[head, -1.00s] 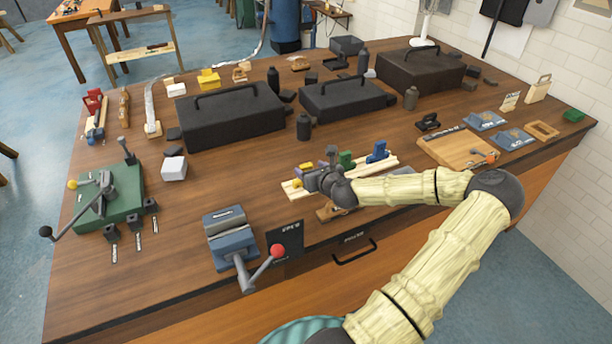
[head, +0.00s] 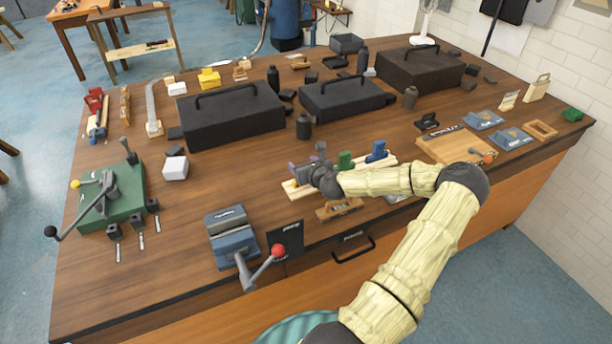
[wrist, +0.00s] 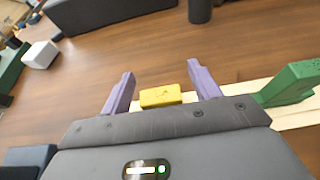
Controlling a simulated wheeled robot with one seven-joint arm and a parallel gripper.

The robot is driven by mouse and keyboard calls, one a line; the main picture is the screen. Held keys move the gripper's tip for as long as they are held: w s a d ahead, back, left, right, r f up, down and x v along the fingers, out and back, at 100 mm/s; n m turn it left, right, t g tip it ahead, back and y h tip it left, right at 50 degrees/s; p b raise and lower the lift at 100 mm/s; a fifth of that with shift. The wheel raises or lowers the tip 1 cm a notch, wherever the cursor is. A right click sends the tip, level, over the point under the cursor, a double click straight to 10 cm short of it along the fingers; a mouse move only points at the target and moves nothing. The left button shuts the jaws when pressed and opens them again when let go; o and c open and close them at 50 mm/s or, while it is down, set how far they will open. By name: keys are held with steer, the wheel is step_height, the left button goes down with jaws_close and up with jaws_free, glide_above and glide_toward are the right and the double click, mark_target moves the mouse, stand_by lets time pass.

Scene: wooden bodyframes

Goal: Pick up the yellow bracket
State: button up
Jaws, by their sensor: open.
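The yellow bracket (wrist: 161,96) is a small block in the wrist view, seen between the two purple fingers of my gripper (wrist: 160,73). There is a gap on each side of it, and its lower part is hidden by the gripper body. It sits at the left end of a light wooden rail (wrist: 285,112). In the head view only a little of the yellow bracket (head: 294,184) shows beneath my gripper (head: 306,158), which is open and empty over the rail's left end.
A green bracket (head: 345,160) and a blue bracket (head: 377,151) stand on the same rail, to the right. A blue-grey vise (head: 233,238) is at the front. Black toolboxes (head: 232,115) stand behind. Another yellow object (head: 209,79) lies far back.

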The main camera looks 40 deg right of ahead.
steer(key=shift+c, duration=0.2)
steer(key=c, duration=1.2)
steer(key=shift+o, duration=0.2)
step_height(320, 180, up, 10)
steer(key=b, duration=0.1)
